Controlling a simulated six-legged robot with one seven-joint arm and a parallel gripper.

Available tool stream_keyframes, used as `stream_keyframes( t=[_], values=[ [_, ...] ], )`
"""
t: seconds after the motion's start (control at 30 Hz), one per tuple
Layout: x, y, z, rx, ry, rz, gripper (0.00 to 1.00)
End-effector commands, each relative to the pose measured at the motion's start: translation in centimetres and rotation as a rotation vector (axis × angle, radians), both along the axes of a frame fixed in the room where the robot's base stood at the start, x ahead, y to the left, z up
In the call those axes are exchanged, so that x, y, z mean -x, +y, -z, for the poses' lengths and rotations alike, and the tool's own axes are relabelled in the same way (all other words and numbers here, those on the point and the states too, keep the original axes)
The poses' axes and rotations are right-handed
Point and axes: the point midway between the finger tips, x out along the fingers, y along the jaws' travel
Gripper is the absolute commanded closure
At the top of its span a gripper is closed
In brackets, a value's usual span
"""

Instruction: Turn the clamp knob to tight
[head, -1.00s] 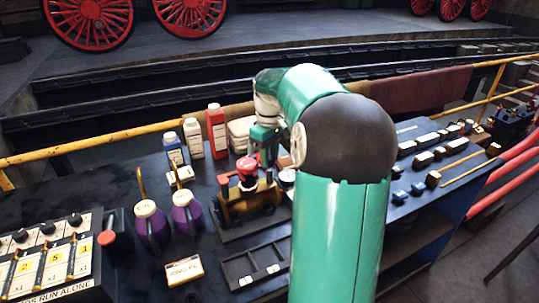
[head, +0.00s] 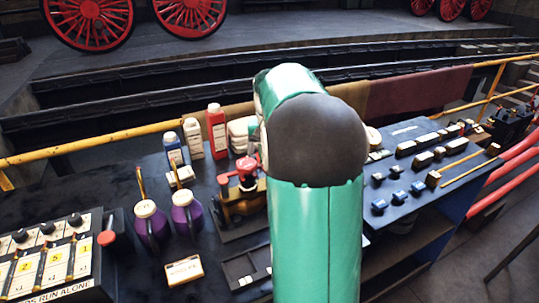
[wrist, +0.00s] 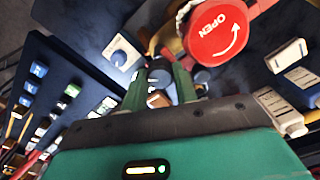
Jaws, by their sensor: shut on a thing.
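In the wrist view my gripper (wrist: 160,80) has its two green fingers shut on a dark round knob (wrist: 160,66), apparently the clamp knob. The knob sits beside a brass and red fitting whose round red cap (wrist: 215,32) reads OPEN with a curved arrow. In the head view the red-topped fitting (head: 246,168) stands on a small brass engine model (head: 232,206). My arm hides my gripper and the knob there. The knob's turn cannot be read.
White and red bottles (head: 217,130) stand behind the engine. Purple jugs (head: 187,213) and a small label card (head: 184,270) are to its left. A switch panel (head: 45,255) is at far left. Blue blocks (head: 398,197) lie on the right bench. A yellow rail runs behind.

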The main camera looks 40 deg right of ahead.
Motion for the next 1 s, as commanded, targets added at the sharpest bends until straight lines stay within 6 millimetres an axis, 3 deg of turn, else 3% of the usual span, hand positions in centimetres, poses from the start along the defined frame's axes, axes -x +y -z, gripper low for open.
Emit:
stream_keyframes(
  t=[0.6, 1.0],
  values=[
    [-0.01, 0.04, -0.13, 0.001, -0.001, 0.581, 0.94],
    [0.00, 0.03, -0.15, 0.000, -0.002, 0.852, 0.94]
  ],
)
